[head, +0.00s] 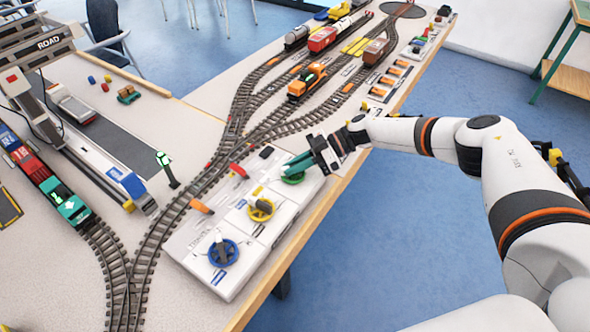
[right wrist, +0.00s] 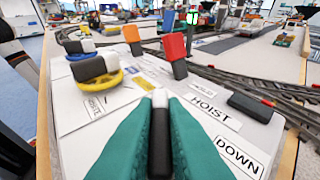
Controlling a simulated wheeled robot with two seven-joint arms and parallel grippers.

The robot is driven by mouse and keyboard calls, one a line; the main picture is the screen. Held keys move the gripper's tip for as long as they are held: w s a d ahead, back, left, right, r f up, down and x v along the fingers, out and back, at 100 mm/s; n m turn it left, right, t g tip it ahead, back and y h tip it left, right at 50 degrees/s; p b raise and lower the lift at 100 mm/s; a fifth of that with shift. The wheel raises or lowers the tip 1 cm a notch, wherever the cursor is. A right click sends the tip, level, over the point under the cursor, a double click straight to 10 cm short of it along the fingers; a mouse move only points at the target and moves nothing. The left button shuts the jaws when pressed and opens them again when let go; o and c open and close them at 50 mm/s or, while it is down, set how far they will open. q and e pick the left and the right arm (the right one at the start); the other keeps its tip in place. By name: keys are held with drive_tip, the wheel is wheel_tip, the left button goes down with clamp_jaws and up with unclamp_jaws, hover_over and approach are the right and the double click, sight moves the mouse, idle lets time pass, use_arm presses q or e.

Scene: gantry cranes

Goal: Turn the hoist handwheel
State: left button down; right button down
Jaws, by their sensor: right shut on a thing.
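A white control panel (head: 195,250) carries three handwheels in a row. The blue handwheel (head: 223,254) is nearest, the yellow handwheel (head: 261,211) is in the middle and the green handwheel (head: 294,179) is farthest. My right gripper (head: 293,164) is at the green handwheel and partly covers it. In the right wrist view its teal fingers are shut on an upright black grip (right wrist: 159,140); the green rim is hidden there. A label HOIST (right wrist: 208,107) and a label DOWN (right wrist: 239,157) lie beside the fingers. The left gripper is not in view.
Tracks with an orange locomotive (head: 307,83) run beside the panel. A gantry crane (head: 35,45) stands at the left. The table edge and blue floor are at the right.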

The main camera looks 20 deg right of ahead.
idle(0.5)
drive_tip(key=c, duration=1.5)
unclamp_jaws()
drive_tip(key=b+v, duration=0.2)
drive_tip(key=v, duration=1)
